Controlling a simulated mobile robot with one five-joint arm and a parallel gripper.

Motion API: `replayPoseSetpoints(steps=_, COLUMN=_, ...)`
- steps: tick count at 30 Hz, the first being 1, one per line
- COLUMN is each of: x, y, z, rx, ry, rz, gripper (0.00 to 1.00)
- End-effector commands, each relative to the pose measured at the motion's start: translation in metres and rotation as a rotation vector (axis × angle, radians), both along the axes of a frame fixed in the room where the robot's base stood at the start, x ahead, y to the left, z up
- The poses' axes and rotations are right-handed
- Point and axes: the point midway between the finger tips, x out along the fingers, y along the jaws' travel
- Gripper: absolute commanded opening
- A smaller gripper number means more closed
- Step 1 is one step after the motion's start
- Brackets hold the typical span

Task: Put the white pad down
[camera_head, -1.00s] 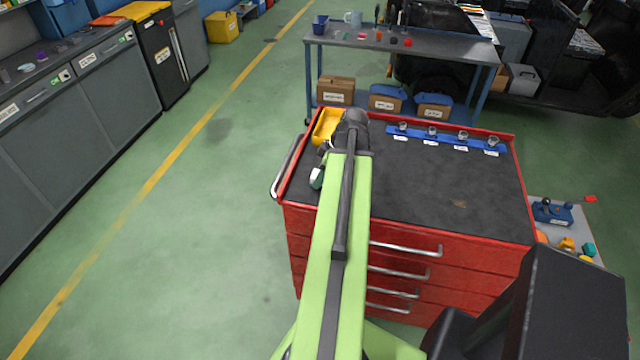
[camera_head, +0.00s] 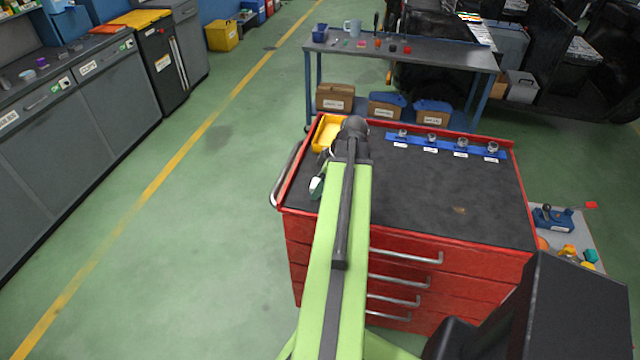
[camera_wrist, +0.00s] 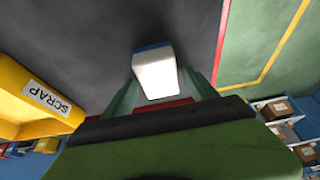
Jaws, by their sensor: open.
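The white pad (camera_wrist: 157,76) shows in the wrist view as a small white block with a blue far edge, against the dark top of the red tool cabinet. My gripper (camera_wrist: 160,84) is open, with one dark green finger on each side of the pad. I cannot tell whether the pad rests flat on the top. In the head view a small white piece (camera_head: 316,187) shows beside my arm near the cabinet's left edge; my arm hides most of the gripper.
A yellow bin (camera_head: 325,134), labelled SCRAP in the wrist view (camera_wrist: 22,98), stands at the cabinet top's back left corner. A blue rack (camera_head: 445,143) with several small round parts lies along the back. The middle and right of the dark top (camera_head: 450,190) are clear.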

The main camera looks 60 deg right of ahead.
Motion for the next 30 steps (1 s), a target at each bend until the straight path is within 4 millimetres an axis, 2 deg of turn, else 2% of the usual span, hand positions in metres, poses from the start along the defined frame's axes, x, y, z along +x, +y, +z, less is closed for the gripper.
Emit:
replayPoseSetpoints(steps=15, x=-0.037, y=-0.012, z=0.103, rx=0.0, ry=0.0, rz=-0.002, gripper=0.67)
replayPoseSetpoints(steps=19, x=-0.043, y=-0.014, z=0.112, rx=0.0, ry=0.0, rz=0.0, gripper=0.67)
replayPoseSetpoints(steps=28, x=-0.043, y=-0.014, z=0.109, rx=0.0, ry=0.0, rz=0.0, gripper=0.67)
replayPoseSetpoints(steps=30, x=-0.038, y=-0.01, z=0.109, rx=0.004, ry=0.004, rz=0.001, gripper=0.67)
